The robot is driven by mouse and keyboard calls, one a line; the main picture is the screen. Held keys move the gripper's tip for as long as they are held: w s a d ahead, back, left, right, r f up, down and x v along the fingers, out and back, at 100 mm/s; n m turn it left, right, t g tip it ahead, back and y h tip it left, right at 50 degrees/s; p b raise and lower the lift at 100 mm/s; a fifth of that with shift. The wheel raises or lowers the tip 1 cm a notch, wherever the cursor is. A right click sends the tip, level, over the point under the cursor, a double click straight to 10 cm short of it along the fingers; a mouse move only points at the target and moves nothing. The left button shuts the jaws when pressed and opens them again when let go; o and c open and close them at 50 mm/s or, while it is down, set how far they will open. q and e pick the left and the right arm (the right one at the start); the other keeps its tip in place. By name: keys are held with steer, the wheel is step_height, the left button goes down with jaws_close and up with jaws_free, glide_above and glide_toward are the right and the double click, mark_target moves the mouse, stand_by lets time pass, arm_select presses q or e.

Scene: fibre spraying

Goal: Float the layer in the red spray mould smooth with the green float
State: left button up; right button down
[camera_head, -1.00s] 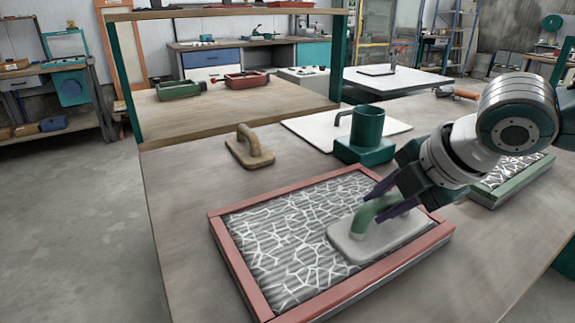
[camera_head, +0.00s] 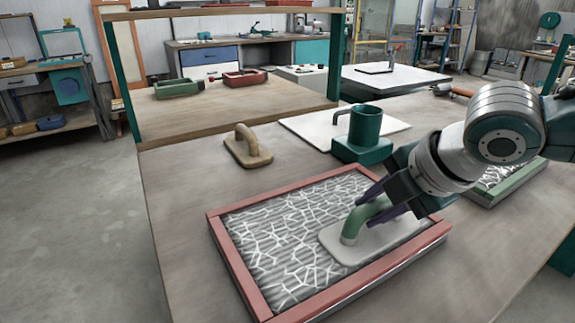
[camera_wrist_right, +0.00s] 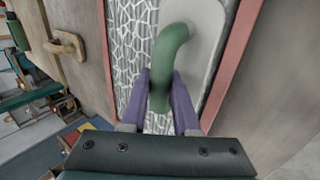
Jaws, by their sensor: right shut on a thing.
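The red spray mould (camera_head: 230,264) lies on the table in the head view; its red rim also shows in the wrist view (camera_wrist_right: 232,62). The layer (camera_head: 275,235) inside is grey with a white web-like pattern. The green float has a pale flat plate (camera_head: 345,254) and a curved green handle (camera_head: 366,218). Its plate lies over the right part of the layer, inside the rim. My right gripper (camera_head: 384,208) is shut on the handle, its purple fingers on both sides in the wrist view (camera_wrist_right: 162,88). The layer under the plate is hidden. My left gripper is not in view.
A tan float (camera_head: 247,150) stands behind the mould. A green cup-like holder (camera_head: 364,140) stands by a white board (camera_head: 310,127). A green mould (camera_head: 510,184) with a similar layer lies at the right, partly behind my arm. Bare table lies left of the red mould.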

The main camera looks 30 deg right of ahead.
mark_target(349, 221)
steer(key=shift+s+a+f+p, duration=0.1)
steer(key=shift+a+p, duration=0.4)
steer(key=shift+a, duration=0.7)
steer(key=shift+s+a+p, duration=0.1)
steer(key=shift+a+p, duration=0.35)
steer(key=shift+a, duration=0.75)
steer(key=shift+s+a+p, duration=0.15)
steer(key=shift+a+p, duration=0.65)
steer(key=shift+a, duration=0.8)
steer(key=shift+a+p, duration=0.35)
steer(key=shift+a, duration=0.85)
steer(key=shift+d+p, duration=0.4)
steer(key=shift+d, duration=1.65)
steer(key=shift+w+d, duration=0.2)
steer(key=shift+d, duration=1.25)
steer(key=shift+w+d, duration=0.2)
steer(key=shift+d, duration=2.2)
